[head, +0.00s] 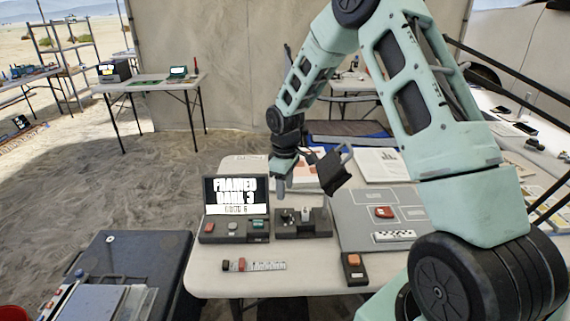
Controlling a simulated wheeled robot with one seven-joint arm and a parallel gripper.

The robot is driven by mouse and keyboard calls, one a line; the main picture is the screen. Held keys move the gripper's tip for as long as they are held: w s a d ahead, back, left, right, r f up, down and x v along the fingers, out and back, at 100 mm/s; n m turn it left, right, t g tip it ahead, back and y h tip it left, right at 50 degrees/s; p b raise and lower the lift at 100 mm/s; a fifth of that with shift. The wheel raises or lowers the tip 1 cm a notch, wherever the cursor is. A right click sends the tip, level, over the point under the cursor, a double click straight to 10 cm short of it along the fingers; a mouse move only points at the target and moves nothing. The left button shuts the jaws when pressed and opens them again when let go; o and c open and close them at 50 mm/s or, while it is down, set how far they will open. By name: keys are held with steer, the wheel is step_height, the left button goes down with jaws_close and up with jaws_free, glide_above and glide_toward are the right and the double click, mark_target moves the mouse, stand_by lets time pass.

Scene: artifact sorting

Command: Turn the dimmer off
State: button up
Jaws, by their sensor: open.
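A dark control box (317,231) with a small pale knob or lever (306,214) stands on the white table, just right of the screen unit. It looks like the dimmer, but I cannot read any label or its setting. My gripper (281,184) is above and a little left of this box, pointing down and apart from it. The fingers are open and seem empty; the gap between them is hard to see from this side.
A screen unit (237,195) with lit text and buttons stands left of the box. A grey board (362,225) holds a red piece at right. A small box with an orange button (354,270) and a scale bar (265,266) lie in front. Papers (378,163) lie behind.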

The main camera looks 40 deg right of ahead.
step_height(320, 180, up, 8)
steer(key=shift+r, duration=0.2)
stand_by(0.5)
steer(key=s+a+r+n, duration=0.1)
steer(key=s+a+r, duration=0.1)
steer(key=s+a, duration=0.6)
steer(key=s+a+r, duration=0.3)
steer(key=s+a, duration=0.2)
steer(key=a, duration=0.8)
steer(key=s+a, duration=0.3)
steer(key=s, duration=0.6)
steer(key=s+a, duration=0.2)
steer(key=s, duration=0.7)
steer(key=shift+s+a+y, duration=0.3)
steer(key=shift+a, duration=0.1)
steer(key=shift+f, duration=0.1)
